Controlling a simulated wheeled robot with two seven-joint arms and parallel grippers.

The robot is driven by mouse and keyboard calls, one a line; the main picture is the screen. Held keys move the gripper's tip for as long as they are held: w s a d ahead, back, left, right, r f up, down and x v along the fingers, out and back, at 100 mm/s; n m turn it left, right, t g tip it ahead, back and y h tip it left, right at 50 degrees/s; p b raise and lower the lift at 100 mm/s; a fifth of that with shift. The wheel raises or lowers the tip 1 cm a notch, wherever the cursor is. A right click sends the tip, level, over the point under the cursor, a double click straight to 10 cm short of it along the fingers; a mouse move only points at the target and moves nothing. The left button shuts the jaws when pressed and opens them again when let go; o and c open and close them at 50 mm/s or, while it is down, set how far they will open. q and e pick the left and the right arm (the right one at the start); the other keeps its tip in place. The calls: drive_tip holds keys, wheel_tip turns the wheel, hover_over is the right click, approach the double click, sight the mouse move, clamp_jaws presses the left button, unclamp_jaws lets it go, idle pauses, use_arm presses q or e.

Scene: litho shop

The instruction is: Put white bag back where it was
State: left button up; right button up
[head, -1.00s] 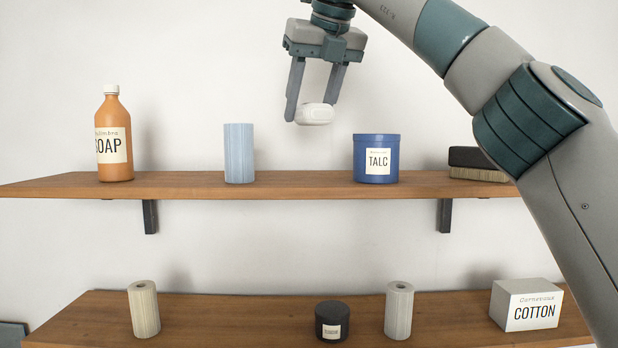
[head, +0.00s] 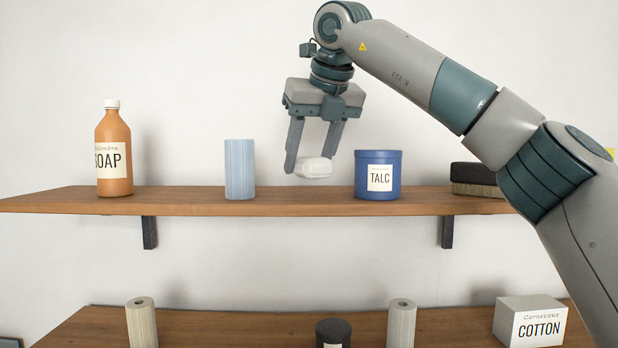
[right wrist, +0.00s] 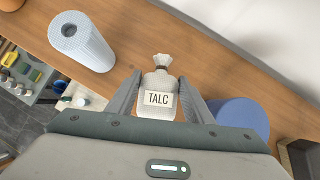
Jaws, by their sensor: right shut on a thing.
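The white bag (head: 314,168) is between the fingers of my right gripper (head: 308,165), above the upper shelf (head: 300,203) in the head view. My left gripper is not in view.
An orange soap bottle (head: 113,150) stands at the left of the upper shelf, and a dark-topped brush (head: 476,180) lies at the right. The lower shelf holds rolls, a dark jar (head: 333,333) and a cotton box (head: 530,321). The shelf between blue roll and tin is clear.

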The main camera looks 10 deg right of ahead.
sight(310, 176)
drive_tip(key=shift+d+f+p, duration=0.1)
drive_tip(key=shift+f+p, duration=0.5)
drive_tip(key=shift+f, duration=1.25)
drive_tip(key=shift+s+f, duration=0.1)
drive_tip(key=o, duration=1)
